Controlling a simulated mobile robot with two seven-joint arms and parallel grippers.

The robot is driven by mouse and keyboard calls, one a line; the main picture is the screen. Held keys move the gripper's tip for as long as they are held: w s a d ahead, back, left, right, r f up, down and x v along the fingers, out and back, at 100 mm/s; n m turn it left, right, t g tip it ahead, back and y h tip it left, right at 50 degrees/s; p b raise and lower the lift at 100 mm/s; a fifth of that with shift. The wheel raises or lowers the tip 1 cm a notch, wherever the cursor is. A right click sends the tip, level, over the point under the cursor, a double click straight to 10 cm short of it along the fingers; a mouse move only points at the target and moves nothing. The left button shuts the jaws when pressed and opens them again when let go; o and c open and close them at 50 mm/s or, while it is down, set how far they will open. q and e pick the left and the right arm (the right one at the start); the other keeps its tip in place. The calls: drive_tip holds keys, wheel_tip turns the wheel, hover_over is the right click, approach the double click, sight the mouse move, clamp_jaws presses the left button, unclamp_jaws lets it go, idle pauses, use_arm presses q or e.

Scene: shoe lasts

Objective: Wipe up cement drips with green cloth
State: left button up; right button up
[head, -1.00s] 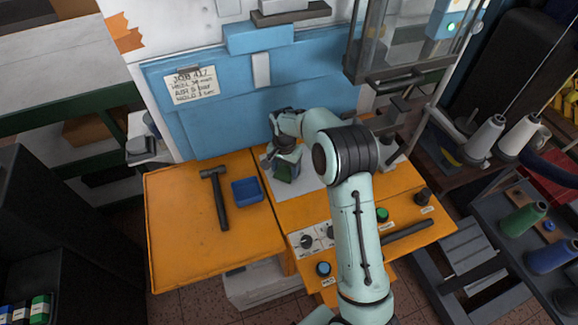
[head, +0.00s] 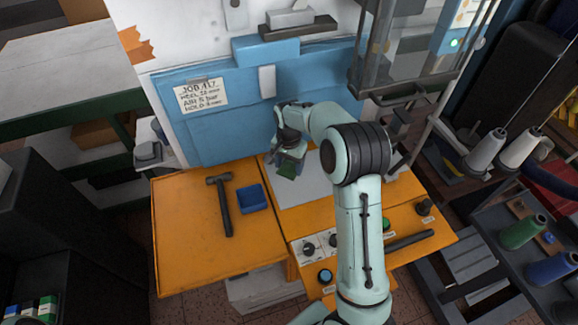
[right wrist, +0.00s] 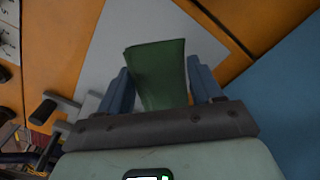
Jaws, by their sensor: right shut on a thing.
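My right gripper (head: 289,162) is shut on the green cloth (head: 287,171), over the pale grey plate (head: 309,190) on the orange bench. In the right wrist view the cloth (right wrist: 160,72) stands out as a folded dark green piece between the two blue fingers of the gripper (right wrist: 161,88). Whether the cloth touches the plate is unclear. I cannot make out any cement drips on the plate (right wrist: 110,50); the part under the cloth and gripper is hidden. My left gripper is not in view.
A hammer (head: 222,204) and a blue tray (head: 253,199) lie on the orange bench (head: 185,240) left of the plate. A blue panel (head: 225,120) stands behind. Knobs (head: 309,249) line the front. Thread cones (head: 522,232) stand on a right-hand trolley.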

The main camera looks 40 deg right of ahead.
drive_tip(key=shift+s+f, duration=0.1)
drive_tip(key=shift+r, duration=1.55)
drive_tip(key=shift+f, duration=0.1)
